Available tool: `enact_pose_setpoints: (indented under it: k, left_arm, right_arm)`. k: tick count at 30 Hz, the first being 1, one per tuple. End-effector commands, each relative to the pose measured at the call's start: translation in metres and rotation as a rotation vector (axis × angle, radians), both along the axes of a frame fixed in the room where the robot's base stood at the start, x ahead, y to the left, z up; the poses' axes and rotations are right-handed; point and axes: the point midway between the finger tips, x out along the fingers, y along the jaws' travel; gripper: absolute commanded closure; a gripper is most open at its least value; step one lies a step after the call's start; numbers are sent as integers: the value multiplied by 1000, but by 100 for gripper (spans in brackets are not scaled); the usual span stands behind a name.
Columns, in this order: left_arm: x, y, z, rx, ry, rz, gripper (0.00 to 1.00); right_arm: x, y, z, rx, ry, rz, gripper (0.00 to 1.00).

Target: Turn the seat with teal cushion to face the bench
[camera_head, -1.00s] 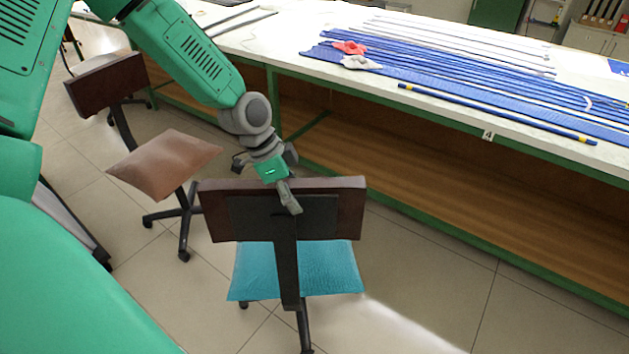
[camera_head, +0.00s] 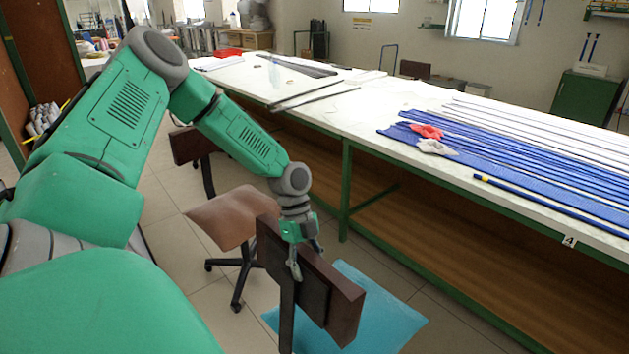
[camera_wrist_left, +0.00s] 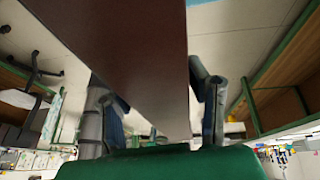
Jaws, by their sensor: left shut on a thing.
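The seat with teal cushion has a dark brown backrest (camera_head: 335,300) on a black post and a teal cushion (camera_head: 385,305). The backrest stands on the near side. The cushion extends beyond it to the right, its far edge running nearly along the bench (camera_head: 400,95). My left gripper (camera_head: 294,262) is shut on the top of the backrest, left of its middle. In the left wrist view the backrest (camera_wrist_left: 150,60) passes between the two fingers. The seat's base is hidden in the head view. My right gripper is not in view.
A second chair with a brownish-pink cushion (camera_head: 232,215) stands close on the left, partly behind my gripper and the backrest. The bench holds blue and white rods, a blue mat and gloves (camera_head: 428,132). Open tiled floor (camera_head: 440,315) lies between the seat and the bench.

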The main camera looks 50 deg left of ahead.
Motion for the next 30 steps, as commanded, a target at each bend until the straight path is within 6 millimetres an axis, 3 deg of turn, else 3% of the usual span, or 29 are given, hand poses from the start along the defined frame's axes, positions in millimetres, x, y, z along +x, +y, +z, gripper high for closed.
enact_pose_setpoints:
  k: [14, 15, 16, 26, 30]
  left_arm:
    - [-1, 3, -1, 2, 0, -14, 100]
    - [0, 3, -1, 2, 0, -14, 43]
    - [0, 2, -1, 2, 0, -14, 36]
    - [0, 2, 1, 1, -2, -12, 36]
    - [2, 7, 12, 2, -5, -11, 36]
  right_arm:
    - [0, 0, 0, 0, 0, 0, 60]
    - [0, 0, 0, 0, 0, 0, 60]
    - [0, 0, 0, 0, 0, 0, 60]
    - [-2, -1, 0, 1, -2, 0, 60]
    - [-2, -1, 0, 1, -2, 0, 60]
